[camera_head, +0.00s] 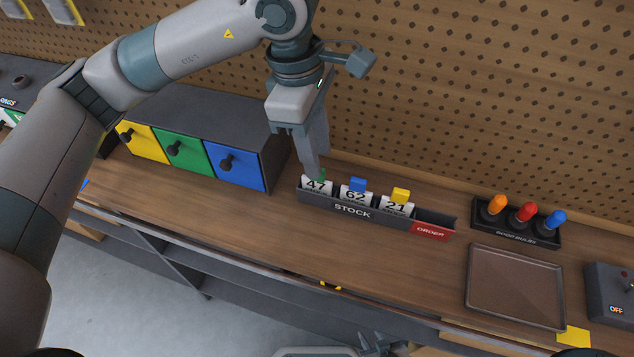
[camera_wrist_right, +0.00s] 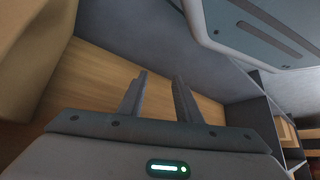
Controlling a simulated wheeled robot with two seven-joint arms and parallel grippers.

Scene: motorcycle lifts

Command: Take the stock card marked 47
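The stock card marked 47 (camera_head: 317,186) is white with a green tab (camera_head: 323,174) and stands in the leftmost slot of the dark STOCK holder (camera_head: 325,202). My left gripper (camera_head: 314,176) points down with its fingertips at the top of this card, by the green tab. The fingers overlap in this view and partly hide the tab, so I cannot tell whether they grip it. Card 62 (camera_head: 354,195) with a blue tab and card 21 (camera_head: 396,206) with a yellow tab stand to the right. My right gripper (camera_wrist_right: 160,82) is open and empty in the right wrist view.
A red ORDER slot (camera_head: 433,231) ends the holder. Yellow, green and blue drawers (camera_head: 185,153) stand left. A rack of orange, red and blue handles (camera_head: 515,220), a brown tray (camera_head: 515,287) and an OFF switch box (camera_head: 612,295) are right. Pegboard rises behind.

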